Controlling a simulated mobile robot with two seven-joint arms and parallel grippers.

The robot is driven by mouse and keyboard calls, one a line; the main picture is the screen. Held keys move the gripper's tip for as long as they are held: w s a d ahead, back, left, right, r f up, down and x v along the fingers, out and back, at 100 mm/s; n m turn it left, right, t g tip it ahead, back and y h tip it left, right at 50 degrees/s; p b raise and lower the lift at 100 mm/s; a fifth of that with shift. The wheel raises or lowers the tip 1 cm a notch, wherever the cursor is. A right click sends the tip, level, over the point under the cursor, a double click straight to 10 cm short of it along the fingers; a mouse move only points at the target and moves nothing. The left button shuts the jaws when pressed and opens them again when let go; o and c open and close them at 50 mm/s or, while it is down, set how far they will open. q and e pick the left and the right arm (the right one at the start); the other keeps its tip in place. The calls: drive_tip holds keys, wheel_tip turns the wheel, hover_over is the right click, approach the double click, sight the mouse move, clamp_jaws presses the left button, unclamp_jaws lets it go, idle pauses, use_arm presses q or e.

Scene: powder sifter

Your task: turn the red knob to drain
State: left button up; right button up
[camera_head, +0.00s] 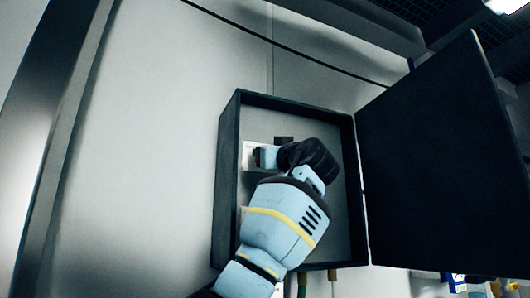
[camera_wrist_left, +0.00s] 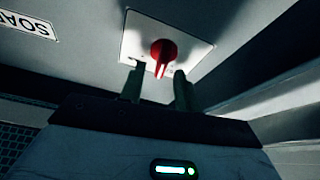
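The red knob (camera_wrist_left: 163,52) sits on a pale square plate (camera_wrist_left: 190,42) in the left wrist view, its narrow pointer facing down toward my gripper. My left gripper (camera_wrist_left: 157,82) has its two dark fingers apart, one to each side below the knob; I see no clear contact. In the head view my left gripper (camera_head: 262,157) is inside the open wall box, at the white plate (camera_head: 248,156). Only a speck of red shows there, and the hand hides most of the knob. My right gripper is not in view.
The dark box (camera_head: 229,175) has a raised rim around the panel. Its door (camera_head: 440,160) stands open to the right. Hoses (camera_head: 302,284) hang below the box.

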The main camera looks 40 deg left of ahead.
use_arm(q)
drive_tip(key=shift+w+a+r, duration=0.1)
drive_tip(key=shift+w+a, duration=0.1)
drive_tip(key=shift+a, duration=0.15)
drive_tip(key=shift+c, duration=0.2)
clamp_jaws()
drive_tip(key=shift+w+m+t, duration=0.1)
drive_tip(key=shift+m+t, duration=0.2)
drive_tip(key=shift+m, duration=0.1)
drive_tip(key=m+t+h, duration=0.1)
drive_tip(key=m, duration=0.4)
drive_tip(key=m+t+h, duration=0.2)
drive_tip(key=m, duration=0.2)
drive_tip(key=m+t+h, duration=0.2)
drive_tip(key=m, duration=0.3)
drive_tip(key=shift+w+d+f+m, duration=0.15)
drive_tip(key=shift+w+f+m, duration=0.15)
drive_tip(key=shift+w+f, duration=0.1)
drive_tip(key=shift+m, duration=0.3)
